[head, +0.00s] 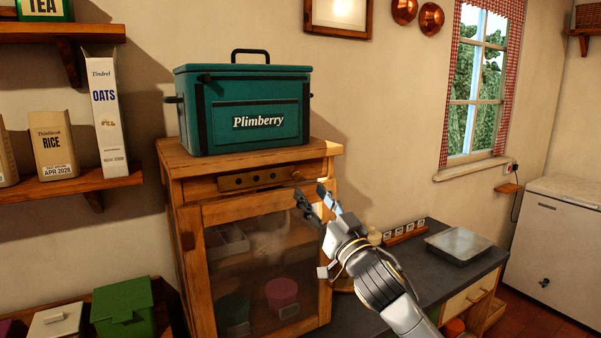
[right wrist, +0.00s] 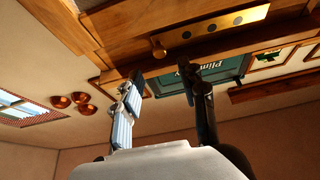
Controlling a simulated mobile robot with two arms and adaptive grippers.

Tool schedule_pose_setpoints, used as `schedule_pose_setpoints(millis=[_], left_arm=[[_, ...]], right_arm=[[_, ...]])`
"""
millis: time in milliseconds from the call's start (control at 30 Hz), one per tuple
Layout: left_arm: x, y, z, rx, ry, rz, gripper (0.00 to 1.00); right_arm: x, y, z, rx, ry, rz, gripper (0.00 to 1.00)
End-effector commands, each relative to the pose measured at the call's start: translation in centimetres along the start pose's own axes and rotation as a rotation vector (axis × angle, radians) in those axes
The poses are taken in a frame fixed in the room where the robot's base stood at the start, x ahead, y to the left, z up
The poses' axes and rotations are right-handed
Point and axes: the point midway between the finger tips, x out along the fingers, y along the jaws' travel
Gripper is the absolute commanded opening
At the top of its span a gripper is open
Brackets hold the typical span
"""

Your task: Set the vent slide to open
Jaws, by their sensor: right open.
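The vent slide (head: 248,182) is a brass strip with three dark round holes, set in the top front rail of the wooden cabinet (head: 185,185). Its small round knob (head: 297,176) is at the right end. In the right wrist view the strip (right wrist: 213,27) and knob (right wrist: 158,47) show close ahead of the fingers. My right gripper (head: 312,192) is open and empty, just below and right of the knob. In the right wrist view its fingertips (right wrist: 163,75) are spread either side of the knob's line, apart from it. My left gripper is not in view.
A green Plimberry cool box (head: 200,110) stands on the cabinet. The cabinet's mesh door (head: 265,245) is shut below the slide. A dark counter (head: 420,262) with a metal tray (head: 459,243) lies to the right. Wall shelves (head: 80,186) with food boxes are at left.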

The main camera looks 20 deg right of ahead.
Motion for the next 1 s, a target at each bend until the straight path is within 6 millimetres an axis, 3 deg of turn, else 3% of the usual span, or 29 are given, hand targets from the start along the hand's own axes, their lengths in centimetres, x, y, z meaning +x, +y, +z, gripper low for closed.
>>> schedule_pose_setpoints(millis=[100,300,733,767,933,1000], left_arm=[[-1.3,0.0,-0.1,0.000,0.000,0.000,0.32],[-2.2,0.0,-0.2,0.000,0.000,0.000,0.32],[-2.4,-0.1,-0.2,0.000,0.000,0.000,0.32],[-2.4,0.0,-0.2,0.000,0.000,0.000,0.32],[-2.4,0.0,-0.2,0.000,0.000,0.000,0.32],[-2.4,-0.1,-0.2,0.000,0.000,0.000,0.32]], right_arm=[[2.6,0.0,-0.4,0.002,0.000,0.001,0.42],[5.2,0.0,-0.2,0.001,0.001,0.000,0.42],[6.1,0.0,0.1,0.000,-0.001,-0.001,0.42],[6.1,0.0,0.1,0.000,-0.001,0.000,0.40],[6.1,0.0,0.1,0.000,-0.001,0.000,0.05],[6.0,0.0,0.1,0.000,-0.001,0.000,0.00]])
